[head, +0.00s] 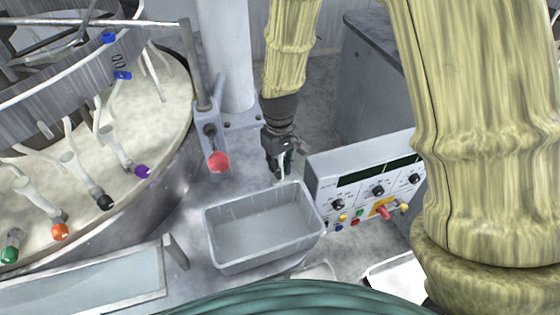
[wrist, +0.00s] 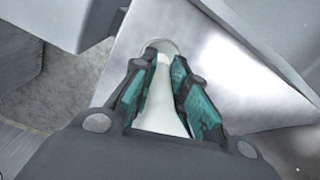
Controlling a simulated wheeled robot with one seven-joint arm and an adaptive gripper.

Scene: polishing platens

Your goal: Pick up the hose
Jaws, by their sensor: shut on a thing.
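My gripper (head: 281,170) points down behind the grey bin's back edge, left of the control box. Its teal-padded fingers (wrist: 158,70) are closed around a white, tapered piece, which I take to be the hose (wrist: 161,105). A round grey end shows at the fingertips in the wrist view. Most of the hose is hidden by the fingers, and I cannot tell whether it still touches the surface below.
The grey metal bin (head: 211,232) is in front of my gripper. A control box (head: 330,168) with knobs and buttons stands to the right. A red ball knob (head: 218,162) on a lever is close on the left. A round polishing platen (head: 160,95) with coloured-tipped nozzles fills the left.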

